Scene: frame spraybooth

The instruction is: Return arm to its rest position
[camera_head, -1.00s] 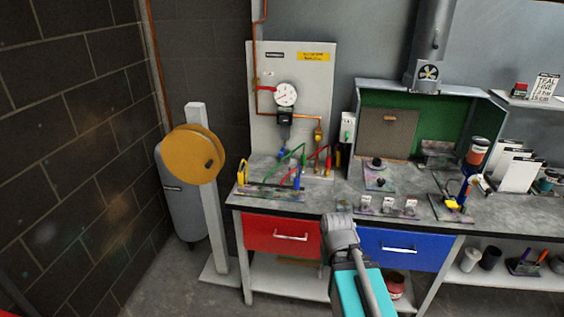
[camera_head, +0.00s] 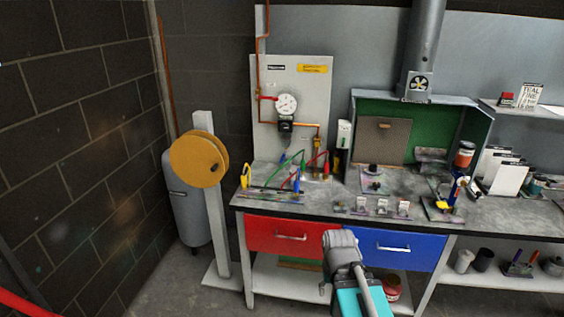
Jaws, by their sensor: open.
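My arm (camera_head: 342,252) shows at the bottom middle, with a grey rounded joint and a teal section running off the bottom edge. It is in front of the bench, overlapping the lower edges of the red drawer (camera_head: 272,236) and the blue drawer (camera_head: 420,246). I cannot make out my gripper's fingers in this view. Nothing held by my arm can be seen.
The bench top (camera_head: 345,203) holds small tools and cups. A green-lined booth (camera_head: 440,122) stands at its back under a duct (camera_head: 424,45). A yellow reel (camera_head: 198,158) on a post and a grey tank (camera_head: 188,215) stand left. Bare floor (camera_head: 175,290) lies front left.

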